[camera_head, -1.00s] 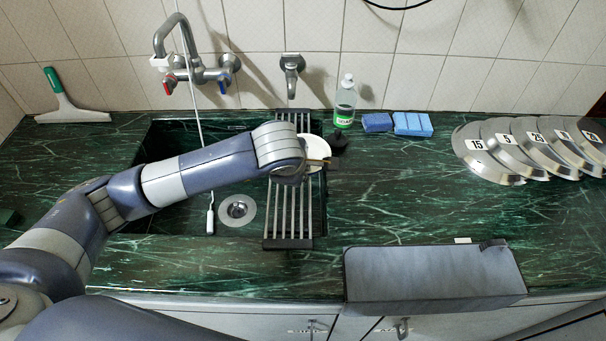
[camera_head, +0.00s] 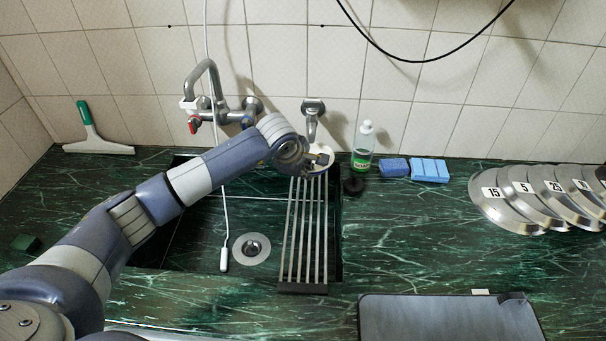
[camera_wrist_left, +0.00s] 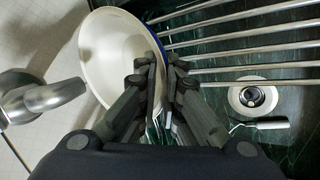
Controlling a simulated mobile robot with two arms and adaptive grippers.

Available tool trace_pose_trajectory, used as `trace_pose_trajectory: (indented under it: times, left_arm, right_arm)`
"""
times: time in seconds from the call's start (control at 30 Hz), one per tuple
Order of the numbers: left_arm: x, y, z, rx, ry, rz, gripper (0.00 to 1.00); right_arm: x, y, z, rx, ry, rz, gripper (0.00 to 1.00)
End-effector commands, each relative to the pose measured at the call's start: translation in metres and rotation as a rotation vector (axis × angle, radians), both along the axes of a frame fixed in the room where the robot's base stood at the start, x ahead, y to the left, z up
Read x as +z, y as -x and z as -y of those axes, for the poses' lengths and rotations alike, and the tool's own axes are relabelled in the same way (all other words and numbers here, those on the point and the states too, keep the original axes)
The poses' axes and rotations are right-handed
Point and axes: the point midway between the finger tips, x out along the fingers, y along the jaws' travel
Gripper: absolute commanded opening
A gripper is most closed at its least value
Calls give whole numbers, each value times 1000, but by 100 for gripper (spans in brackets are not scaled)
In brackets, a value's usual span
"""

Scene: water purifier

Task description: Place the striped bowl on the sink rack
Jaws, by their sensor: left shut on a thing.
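The bowl (camera_head: 320,158) is pale inside, with a blue edge line in the left wrist view (camera_wrist_left: 112,48); stripes are not clear. My left gripper (camera_wrist_left: 158,75) is shut on its rim and holds it tilted. In the head view my left gripper (camera_head: 318,160) is at the far end of the sink rack, and the wrist hides part of the bowl. The sink rack (camera_head: 305,235) is a set of metal bars with dark ends lying across the right part of the sink. Whether the bowl touches the bars cannot be told. My right gripper is out of view.
A wall tap (camera_head: 312,108) is close behind the bowl. A soap bottle (camera_head: 363,148) and blue sponges (camera_head: 428,170) stand to the right. Numbered metal lids (camera_head: 530,200) lie further right. The sink drain (camera_head: 251,249) is left of the rack.

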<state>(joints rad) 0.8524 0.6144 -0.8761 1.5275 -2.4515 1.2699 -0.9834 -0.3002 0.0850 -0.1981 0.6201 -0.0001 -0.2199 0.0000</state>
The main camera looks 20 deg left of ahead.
Motion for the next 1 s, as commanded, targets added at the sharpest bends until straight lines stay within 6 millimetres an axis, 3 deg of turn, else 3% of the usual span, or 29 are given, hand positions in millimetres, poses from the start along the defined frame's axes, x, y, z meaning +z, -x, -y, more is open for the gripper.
trace_pose_trajectory:
  times: [0.17, 0.43, 0.8, 0.83, 0.9, 1.0]
  left_arm:
    - [-2, -7, -4, -1, 1, 0, 0]
    - [-34, -6, -3, 1, 2, -2, 0]
    - [-41, -7, -4, 0, 0, 1, 0]
    - [-39, -7, -4, 0, 0, -1, 14]
    - [-39, -6, -4, 0, 0, -1, 27]
    - [-39, -6, -4, 0, 0, -1, 27]
  right_arm:
    - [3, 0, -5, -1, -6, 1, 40]
    - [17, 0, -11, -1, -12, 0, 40]
    - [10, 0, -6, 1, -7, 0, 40]
    - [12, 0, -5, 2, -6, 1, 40]
    - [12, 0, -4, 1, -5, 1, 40]
    - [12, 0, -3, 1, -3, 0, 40]
